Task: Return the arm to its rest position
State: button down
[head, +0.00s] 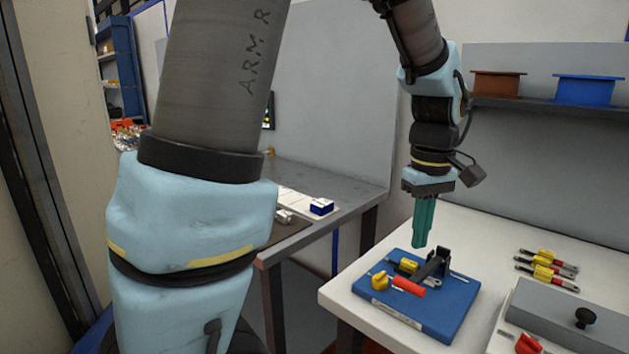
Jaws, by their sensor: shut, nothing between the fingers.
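My gripper (423,243) shows in the head view at the centre right. Its teal fingers point straight down and are shut with nothing between them. They hang above the blue board (450,318), just left of the black bracket (437,262) on it; I cannot tell the exact height. My arm (432,105) comes down from the top of the picture, and its near links fill much of the left side.
The blue board on the white table (498,232) bears a yellow part (380,281) and a red cylinder (408,286). Several yellow-and-black parts (548,264) lie to the right, near a grey box (570,318). A shelf (540,107) holds brown and blue spools. A grey bench (325,180) stands behind.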

jog(key=a+f+m, duration=0.2)
jog(key=a+f, duration=0.1)
jog(key=a, duration=0.9)
jog(key=w+a+f+m+t, duration=0.1)
jog(key=a+f+m, duration=0.1)
jog(key=a, duration=1.1)
jog(key=shift+a+f+m+t, duration=0.2)
jog(key=shift+f+m+t, duration=0.1)
jog(key=shift+f, duration=0.3)
jog(key=shift+w, duration=0.15)
